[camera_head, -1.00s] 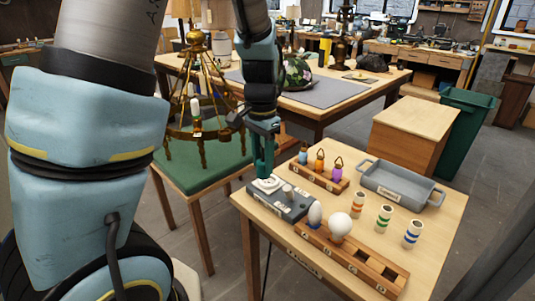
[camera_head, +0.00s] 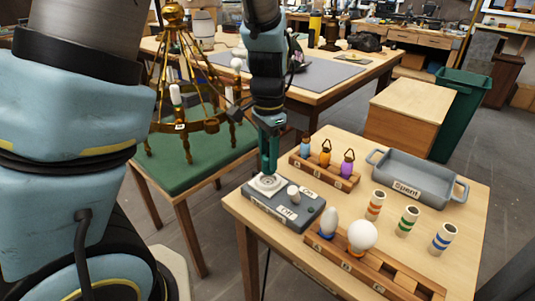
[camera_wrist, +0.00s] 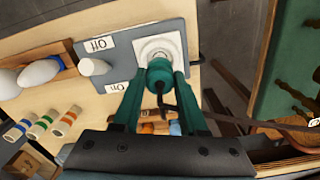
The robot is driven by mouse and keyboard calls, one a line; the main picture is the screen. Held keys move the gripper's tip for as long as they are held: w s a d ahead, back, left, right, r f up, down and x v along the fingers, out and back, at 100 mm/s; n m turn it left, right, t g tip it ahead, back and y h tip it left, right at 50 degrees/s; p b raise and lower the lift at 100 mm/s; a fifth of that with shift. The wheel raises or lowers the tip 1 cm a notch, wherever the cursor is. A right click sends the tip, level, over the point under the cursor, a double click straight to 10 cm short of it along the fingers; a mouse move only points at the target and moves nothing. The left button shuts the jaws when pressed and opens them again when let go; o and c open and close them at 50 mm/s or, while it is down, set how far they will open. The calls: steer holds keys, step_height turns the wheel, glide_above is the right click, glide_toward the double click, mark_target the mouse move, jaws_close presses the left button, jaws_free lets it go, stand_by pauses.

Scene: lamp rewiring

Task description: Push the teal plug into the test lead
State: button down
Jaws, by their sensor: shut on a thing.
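My gripper (camera_head: 268,168) points down over the white socket plate (camera_head: 267,184) on the grey switch box (camera_head: 310,209). In the wrist view my gripper (camera_wrist: 160,80) is shut on the teal plug (camera_wrist: 158,72), which has a dark cord or hook trailing from its near side. The plug lines up over the round socket of the white plate (camera_wrist: 176,44). I cannot tell whether it is seated or just above. The plug is hardly separable from the teal fingers in the head view. No separate test lead can be made out.
The box carries a pale knob (camera_head: 293,192) and On/Off labels. A rack of small colored lamps (camera_head: 325,172), a bulb rack (camera_head: 375,268), striped cylinders (camera_head: 408,221) and a grey "Spent" tray (camera_head: 412,182) stand nearby. A brass chandelier (camera_head: 187,125) stands on the green-topped table at left.

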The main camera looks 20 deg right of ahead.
mark_target(267, 167)
steer(key=shift+f+b, duration=1.15)
steer(key=shift+f, duration=0.5)
steer(key=shift+a+f, duration=0.1)
steer(key=shift+c, duration=1.8)
jaws_free()
